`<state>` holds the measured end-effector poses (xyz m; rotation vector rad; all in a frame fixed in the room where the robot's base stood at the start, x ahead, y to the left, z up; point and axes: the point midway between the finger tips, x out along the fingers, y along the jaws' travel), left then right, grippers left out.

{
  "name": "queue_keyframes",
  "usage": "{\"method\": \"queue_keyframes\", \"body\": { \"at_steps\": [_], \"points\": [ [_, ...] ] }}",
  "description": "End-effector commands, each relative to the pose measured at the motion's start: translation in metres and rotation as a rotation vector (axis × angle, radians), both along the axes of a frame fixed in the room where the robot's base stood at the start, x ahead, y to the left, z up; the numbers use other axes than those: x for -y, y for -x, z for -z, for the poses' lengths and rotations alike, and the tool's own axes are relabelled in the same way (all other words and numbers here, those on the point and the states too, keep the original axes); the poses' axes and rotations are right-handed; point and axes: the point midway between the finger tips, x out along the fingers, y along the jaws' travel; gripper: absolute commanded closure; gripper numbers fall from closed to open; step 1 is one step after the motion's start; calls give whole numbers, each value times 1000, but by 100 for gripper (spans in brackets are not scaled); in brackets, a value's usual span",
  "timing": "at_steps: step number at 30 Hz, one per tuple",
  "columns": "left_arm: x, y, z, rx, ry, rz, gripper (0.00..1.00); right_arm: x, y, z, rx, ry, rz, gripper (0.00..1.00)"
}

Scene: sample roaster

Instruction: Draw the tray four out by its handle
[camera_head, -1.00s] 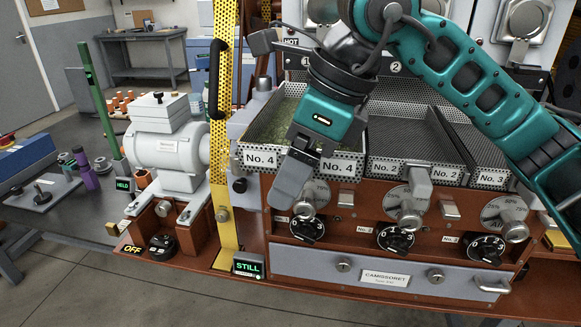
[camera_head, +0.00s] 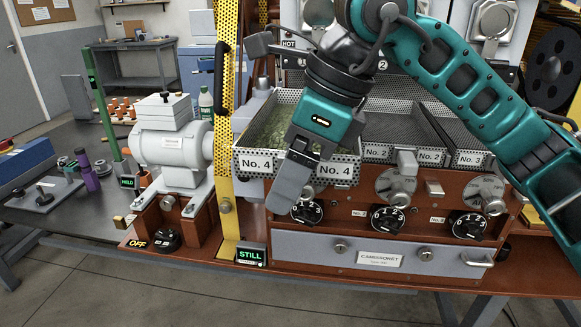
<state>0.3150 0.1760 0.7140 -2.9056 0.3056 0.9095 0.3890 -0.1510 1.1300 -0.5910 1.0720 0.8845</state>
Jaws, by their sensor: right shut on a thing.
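The tray four (camera_head: 257,165) is a perforated metal tray with two "No. 4" labels on its front and greenish beans inside. It sits at the left of the row of trays in the roaster, and its front sticks out past the fronts of trays two and three. My right gripper (camera_head: 289,187) points down at the middle of its front, between the two labels, and is shut on the handle, which the fingers hide. My left gripper is not in view.
Tray No. 2 (camera_head: 391,152) and tray No. 3 (camera_head: 470,158) sit to the right. Below are black dials (camera_head: 387,219) and a grey drawer (camera_head: 310,249). A yellow perforated guard (camera_head: 226,190) and a grey motor (camera_head: 172,145) stand close on the left.

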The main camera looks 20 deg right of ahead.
Motion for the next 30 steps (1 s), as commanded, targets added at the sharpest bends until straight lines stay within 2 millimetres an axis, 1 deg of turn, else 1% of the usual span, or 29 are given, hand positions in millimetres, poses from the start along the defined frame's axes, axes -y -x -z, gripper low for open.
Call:
{"method": "queue_keyframes", "body": {
  "at_steps": [6,10,30],
  "points": [
    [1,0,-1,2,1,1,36,0,0,-1,3,-1,0,67],
    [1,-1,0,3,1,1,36,-3,4,-1,4,-1,-3,67],
    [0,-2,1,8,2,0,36,-32,50,-1,4,0,-4,67]
  ]
}}
